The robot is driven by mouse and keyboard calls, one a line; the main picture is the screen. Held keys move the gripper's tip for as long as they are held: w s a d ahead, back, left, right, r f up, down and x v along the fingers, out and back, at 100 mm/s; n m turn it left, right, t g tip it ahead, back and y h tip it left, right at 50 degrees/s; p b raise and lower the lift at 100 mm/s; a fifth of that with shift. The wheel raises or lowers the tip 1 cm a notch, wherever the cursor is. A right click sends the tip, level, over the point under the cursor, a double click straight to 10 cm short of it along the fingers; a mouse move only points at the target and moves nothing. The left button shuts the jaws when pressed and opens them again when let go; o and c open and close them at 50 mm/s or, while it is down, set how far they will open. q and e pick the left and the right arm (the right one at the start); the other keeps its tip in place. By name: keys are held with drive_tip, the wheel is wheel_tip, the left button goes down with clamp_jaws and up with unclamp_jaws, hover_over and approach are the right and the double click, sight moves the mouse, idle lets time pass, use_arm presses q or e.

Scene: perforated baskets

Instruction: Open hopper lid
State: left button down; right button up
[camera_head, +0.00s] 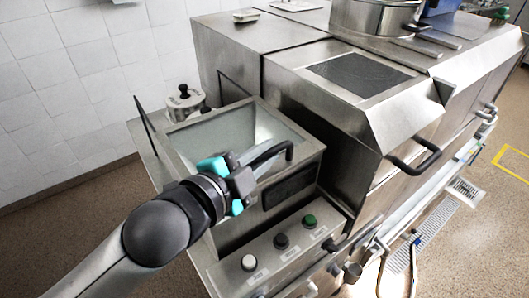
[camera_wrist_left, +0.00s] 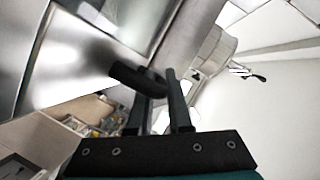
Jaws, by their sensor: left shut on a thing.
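The hopper (camera_head: 225,222) is a steel box at the front left of the machine. Its square top has a steel frame and a pale, see-through or reflective middle, which I take for the lid (camera_head: 225,132); I cannot tell whether it is raised at all. A bent black handle (camera_head: 272,155) runs along its front edge. My left gripper (camera_head: 250,176) is at the handle's left end, shut on it. In the left wrist view, the handle (camera_wrist_left: 134,77) runs into the fingers of my left gripper (camera_wrist_left: 160,85), which hide its end. My right gripper is out of view.
A taller steel housing (camera_head: 345,120) with a black handle (camera_head: 415,160) stands close on the right. A tiled wall (camera_head: 80,70) is at the left.

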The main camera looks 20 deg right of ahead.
sight(220, 125)
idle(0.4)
use_arm(q)
drive_tip(key=w+a, duration=0.1)
drive_tip(key=w, duration=0.2)
drive_tip(key=w+a+p, duration=0.1)
drive_tip(key=w, duration=0.3)
drive_tip(key=w+a, duration=0.2)
drive_tip(key=w, duration=0.1)
drive_tip(key=shift+w+p, duration=0.35)
drive_tip(key=shift+p, duration=0.05)
drive_tip(key=w, duration=0.1)
drive_tip(key=w+a, duration=0.1)
drive_tip(key=w, duration=0.2)
drive_tip(key=shift+w+a, duration=0.35)
drive_tip(key=shift+w, duration=0.05)
drive_tip(key=shift+w+a, duration=0.1)
drive_tip(key=shift+w, duration=0.15)
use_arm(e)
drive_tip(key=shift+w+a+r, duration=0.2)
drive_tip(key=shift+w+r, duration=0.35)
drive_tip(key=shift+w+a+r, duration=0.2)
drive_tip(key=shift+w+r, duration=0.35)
use_arm(q)
drive_tip(key=c, duration=0.8)
unclamp_jaws()
drive_tip(key=shift+c, duration=0.2)
drive_tip(key=shift+s, duration=0.1)
